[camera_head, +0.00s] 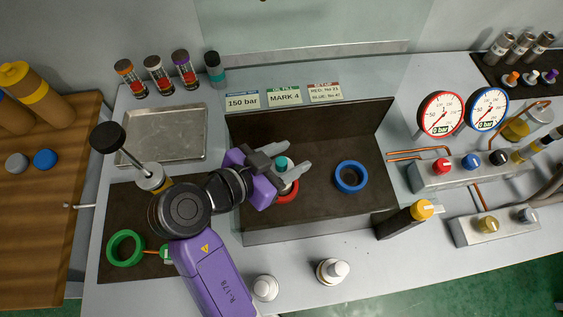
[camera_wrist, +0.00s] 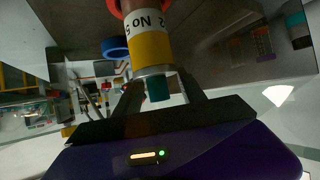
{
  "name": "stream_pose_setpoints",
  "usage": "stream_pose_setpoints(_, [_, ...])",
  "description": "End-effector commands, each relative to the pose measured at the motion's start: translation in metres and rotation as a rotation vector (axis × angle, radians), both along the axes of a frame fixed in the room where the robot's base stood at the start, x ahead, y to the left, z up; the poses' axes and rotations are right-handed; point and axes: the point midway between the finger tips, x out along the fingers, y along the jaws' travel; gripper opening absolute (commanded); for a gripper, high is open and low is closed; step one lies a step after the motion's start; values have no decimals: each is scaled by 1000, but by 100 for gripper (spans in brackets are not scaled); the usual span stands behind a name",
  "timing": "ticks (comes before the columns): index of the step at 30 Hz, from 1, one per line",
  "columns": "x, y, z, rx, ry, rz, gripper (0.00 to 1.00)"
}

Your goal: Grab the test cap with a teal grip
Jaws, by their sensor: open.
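The test cap with a teal grip (camera_wrist: 157,88) shows in the wrist view as a short teal stub on a silver disc. The disc sits at the end of a cylinder (camera_wrist: 150,48) with a yellow band and a white label. In the head view the teal grip (camera_head: 281,162) shows above a red ring (camera_head: 286,190) in the dark tray. My gripper (camera_head: 303,157) is open, with its fingers on either side of the teal grip. The wrist view also shows the open fingers (camera_wrist: 160,82) flanking it. I cannot tell whether either finger touches it.
A blue ring (camera_head: 350,176) lies to the right in the dark tray (camera_head: 325,222). A metal tray (camera_head: 165,135) and a green ring (camera_head: 125,248) are at left. Gauges (camera_head: 440,115) and a valve block (camera_head: 465,168) stand at right. Orange, white and purple-gripped caps (camera_head: 531,76) are at the far right.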

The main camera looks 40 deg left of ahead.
Motion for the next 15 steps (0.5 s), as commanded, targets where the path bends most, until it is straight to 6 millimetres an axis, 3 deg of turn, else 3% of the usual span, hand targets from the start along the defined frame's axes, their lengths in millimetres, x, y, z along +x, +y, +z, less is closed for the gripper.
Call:
stream_pose_setpoints(9, [6,-1,-4,0,0,0,48])
stream_pose_setpoints(15, [5,-1,-4,0,0,0,8])
